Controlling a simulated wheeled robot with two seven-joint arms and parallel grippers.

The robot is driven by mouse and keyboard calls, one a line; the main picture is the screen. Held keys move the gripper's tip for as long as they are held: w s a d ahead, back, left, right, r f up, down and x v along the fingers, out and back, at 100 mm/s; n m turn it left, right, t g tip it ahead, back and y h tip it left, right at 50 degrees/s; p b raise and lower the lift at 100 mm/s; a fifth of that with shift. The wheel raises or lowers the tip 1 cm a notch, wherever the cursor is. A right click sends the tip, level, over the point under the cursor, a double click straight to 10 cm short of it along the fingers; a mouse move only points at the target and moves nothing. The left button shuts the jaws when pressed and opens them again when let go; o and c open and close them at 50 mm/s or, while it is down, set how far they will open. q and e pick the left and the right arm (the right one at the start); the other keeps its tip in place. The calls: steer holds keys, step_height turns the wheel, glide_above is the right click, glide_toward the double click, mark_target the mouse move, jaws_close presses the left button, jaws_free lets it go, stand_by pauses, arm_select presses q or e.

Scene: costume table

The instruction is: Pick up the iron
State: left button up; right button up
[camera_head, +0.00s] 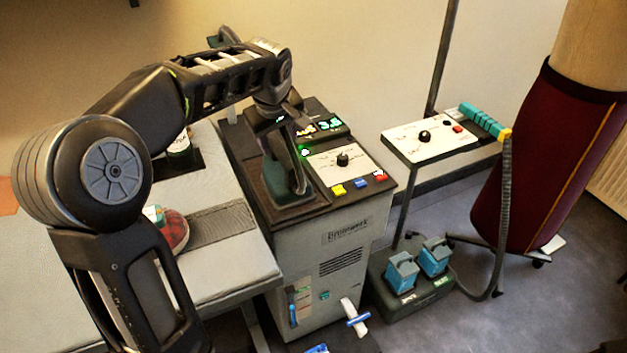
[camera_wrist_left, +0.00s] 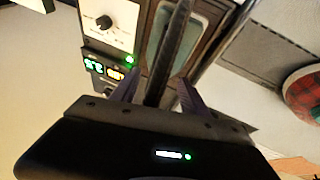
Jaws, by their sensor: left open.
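The iron (camera_head: 297,172) stands on the dark top of a grey steam station (camera_head: 330,240) in the head view. It has a dark handle and a greenish base. My left gripper (camera_head: 280,122) is above the iron's upper end. In the left wrist view, the open left gripper (camera_wrist_left: 158,84) has its two fingers on either side of a dark bar, which looks like the iron's handle (camera_wrist_left: 172,45). Whether the fingers touch it cannot be told. My left arm hides part of the iron and station. My right gripper is not in view.
The station's control panel (camera_head: 355,162) has a knob and colored buttons beside the iron. An ironing board (camera_head: 235,270) is at left, with a red plaid item (camera_head: 173,232) on it. A second panel on a stand (camera_head: 435,141) and a maroon dress form (camera_head: 540,170) are at right.

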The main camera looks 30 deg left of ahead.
mark_target(280, 148)
arm_select(q)
steer(key=shift+w+a+m, duration=0.25)
steer(key=shift+a+m, duration=0.05)
steer(key=shift+m, duration=0.2)
steer(key=shift+d, duration=0.1)
steer(key=shift+f, duration=0.1)
steer(key=shift+x, duration=1.25)
steer(key=p+x, duration=0.2)
steer(key=x, duration=0.3)
